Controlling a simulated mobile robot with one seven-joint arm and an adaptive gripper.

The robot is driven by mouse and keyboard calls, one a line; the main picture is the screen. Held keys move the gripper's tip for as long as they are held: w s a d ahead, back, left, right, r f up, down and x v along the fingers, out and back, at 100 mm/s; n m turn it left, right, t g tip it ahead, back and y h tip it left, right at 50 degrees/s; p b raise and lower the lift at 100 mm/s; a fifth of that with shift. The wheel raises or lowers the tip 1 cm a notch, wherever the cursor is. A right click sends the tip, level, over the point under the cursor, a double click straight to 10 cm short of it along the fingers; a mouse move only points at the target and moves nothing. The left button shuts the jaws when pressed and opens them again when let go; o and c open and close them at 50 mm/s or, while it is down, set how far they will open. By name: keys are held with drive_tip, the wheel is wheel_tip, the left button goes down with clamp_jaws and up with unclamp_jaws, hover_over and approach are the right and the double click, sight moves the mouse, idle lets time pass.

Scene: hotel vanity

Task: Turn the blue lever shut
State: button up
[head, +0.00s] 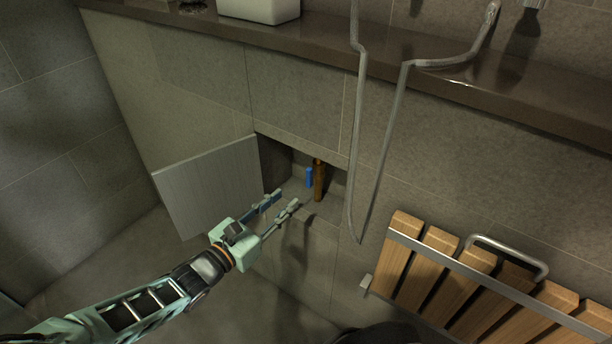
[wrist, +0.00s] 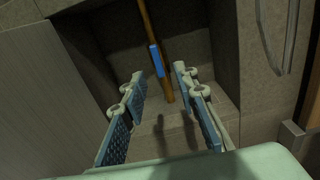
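The blue lever (head: 309,177) is a small upright blue bar inside an open wall recess. It stands beside a vertical copper-brown pipe (head: 319,181). In the wrist view the blue lever (wrist: 156,61) lies close along the pipe (wrist: 147,25), nearly in line with it, ahead of my fingertips. My gripper (head: 288,198) is at the mouth of the recess, in front of and below the lever. It also shows in the wrist view (wrist: 158,76), with its two fingers spread and nothing between them. The lever is not touched. Its pivot is hard to make out.
A grey hatch door (head: 208,186) stands open left of the recess. A brown ledge (head: 400,65) runs above. The recess walls are close around the pipe.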

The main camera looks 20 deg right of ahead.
sight(308, 175)
drive_tip(key=shift+n+t, duration=0.3)
drive_tip(key=b+x, duration=0.3)
drive_tip(key=x, duration=0.8)
drive_tip(key=shift+w+a, duration=0.15)
drive_tip(key=shift+a, duration=0.05)
clamp_jaws()
